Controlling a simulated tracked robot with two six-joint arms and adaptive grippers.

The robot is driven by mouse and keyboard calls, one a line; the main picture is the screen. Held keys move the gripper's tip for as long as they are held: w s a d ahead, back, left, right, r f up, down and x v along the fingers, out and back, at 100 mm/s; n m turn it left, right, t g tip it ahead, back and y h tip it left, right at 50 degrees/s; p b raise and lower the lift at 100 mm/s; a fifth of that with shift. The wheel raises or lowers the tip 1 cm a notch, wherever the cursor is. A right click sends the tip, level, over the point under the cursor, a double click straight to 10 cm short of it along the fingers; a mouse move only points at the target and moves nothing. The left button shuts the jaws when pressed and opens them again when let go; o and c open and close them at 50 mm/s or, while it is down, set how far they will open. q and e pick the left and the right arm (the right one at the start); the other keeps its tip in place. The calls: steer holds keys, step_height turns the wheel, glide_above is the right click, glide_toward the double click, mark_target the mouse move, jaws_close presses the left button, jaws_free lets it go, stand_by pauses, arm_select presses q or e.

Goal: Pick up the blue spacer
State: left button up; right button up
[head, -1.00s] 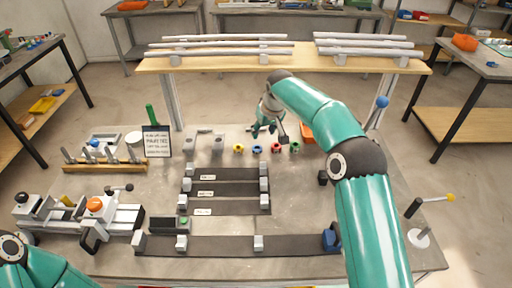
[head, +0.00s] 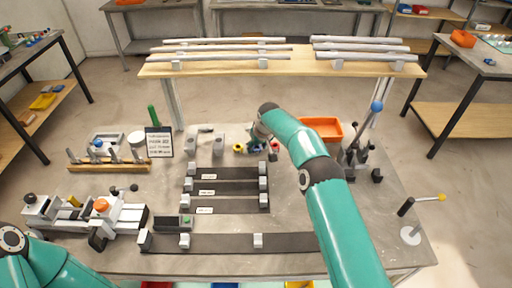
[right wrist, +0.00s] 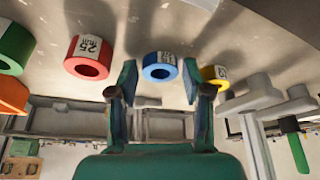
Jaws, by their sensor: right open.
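The blue spacer (right wrist: 159,66) is a short ring with a white label, standing on the table in the right wrist view. It appears between the fingertips of my right gripper (right wrist: 159,82), which is open and empty. The spacer is a little beyond the tips, and no contact shows. In the head view my right gripper (head: 257,143) hangs over the spacer row and hides the blue spacer. My left arm shows at the lower left, but its gripper is out of view.
An orange bin (head: 322,129) stands to the right. Grey upright brackets (head: 218,146) stand left of the row.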

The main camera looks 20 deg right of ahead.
steer(key=c, duration=0.7)
steer(key=shift+r, duration=0.1)
